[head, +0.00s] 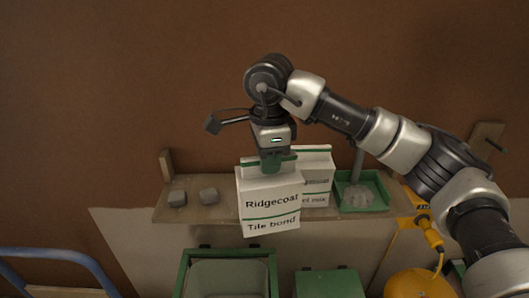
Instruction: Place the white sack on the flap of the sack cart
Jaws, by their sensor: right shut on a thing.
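A white sack (269,202) with green stripes reads "Ridgecoat Tile bond". My right gripper (277,163) is above it and shut on its top, and the sack hangs upright in front of the shelf. The blue tube (62,252) at the lower left looks like part of the sack cart. The cart's flap cannot be made out here. My left gripper is not in view.
A second white sack (318,178) stands on the wooden shelf (222,212), behind the held one. Green containers (184,276) and a yellow rounded object (412,284) are below.

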